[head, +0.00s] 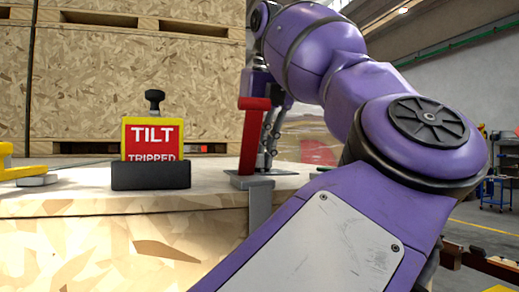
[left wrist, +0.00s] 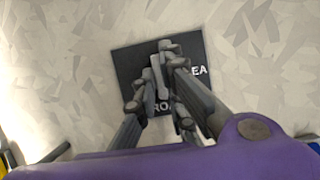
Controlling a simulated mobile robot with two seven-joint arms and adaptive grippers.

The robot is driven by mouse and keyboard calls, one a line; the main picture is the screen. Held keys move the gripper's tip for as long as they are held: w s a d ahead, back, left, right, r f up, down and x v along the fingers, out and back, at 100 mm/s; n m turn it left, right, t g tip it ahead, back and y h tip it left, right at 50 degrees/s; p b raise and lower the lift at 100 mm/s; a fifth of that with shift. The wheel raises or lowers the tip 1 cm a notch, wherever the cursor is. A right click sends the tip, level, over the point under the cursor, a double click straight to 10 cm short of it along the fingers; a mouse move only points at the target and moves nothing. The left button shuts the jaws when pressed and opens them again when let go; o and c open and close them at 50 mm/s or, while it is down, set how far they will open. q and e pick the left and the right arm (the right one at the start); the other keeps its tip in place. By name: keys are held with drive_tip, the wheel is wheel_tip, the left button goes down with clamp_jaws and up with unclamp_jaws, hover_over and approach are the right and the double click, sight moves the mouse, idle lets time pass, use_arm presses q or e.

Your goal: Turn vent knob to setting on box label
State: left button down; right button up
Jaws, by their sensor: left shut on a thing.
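In the left wrist view, my left gripper (left wrist: 163,62) is shut on a grey vent knob (left wrist: 156,76). The knob sits over a dark square plate (left wrist: 128,62) on the pale chipboard. White letters show on the plate, "EA" at the right and "ROA" below; the fingers hide the rest, and I cannot tell which setting the knob points to. In the head view, my left gripper (head: 270,152) reaches down to the box top (head: 85,193), partly behind a red upright handle. The right gripper is not in view.
A red handle (head: 252,133) stands close beside my gripper. A "TILT TRIPPED" indicator (head: 152,139) stands on the box's front edge, with a yellow piece (head: 20,172) at far left. A chipboard crate (head: 140,80) stands behind.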

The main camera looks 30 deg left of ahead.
use_arm(q)
drive_tip(key=shift+r, duration=0.1)
drive_tip(key=c, duration=1.8)
unclamp_jaws()
drive_tip(key=shift+c, duration=0.2)
drive_tip(key=v, duration=0.7)
drive_tip(key=shift+r, duration=0.2)
drive_tip(key=shift+s, duration=0.1)
